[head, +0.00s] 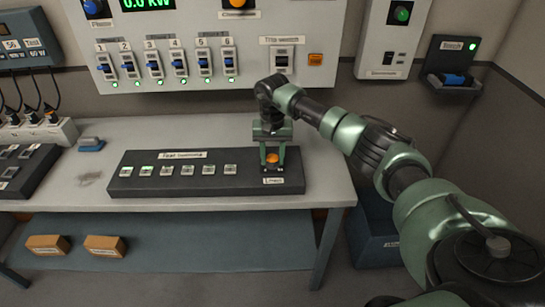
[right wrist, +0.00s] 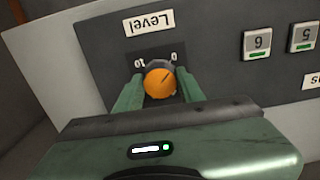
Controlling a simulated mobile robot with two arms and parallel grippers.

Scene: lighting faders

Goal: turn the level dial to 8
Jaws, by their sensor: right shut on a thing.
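The level dial (head: 272,158) is an orange knob at the right end of the dark console (head: 215,187) on the table. In the right wrist view the orange dial (right wrist: 160,81) has a dark pointer line, and the scale marks 10 and 0 show beside the "Level" label (right wrist: 149,22). That view is upside down to the label. My right gripper (head: 272,160) comes down from above and is shut on the dial, one green finger on each side; it also shows in the right wrist view (right wrist: 158,88). The exact dial reading cannot be told. My left gripper is not in view.
Several square buttons (head: 172,171) line the console left of the dial. A wall panel (head: 215,30) with several blue switches stands behind the table. A blue object (head: 91,144) lies on the table at left. The table's front right corner (head: 340,195) is clear.

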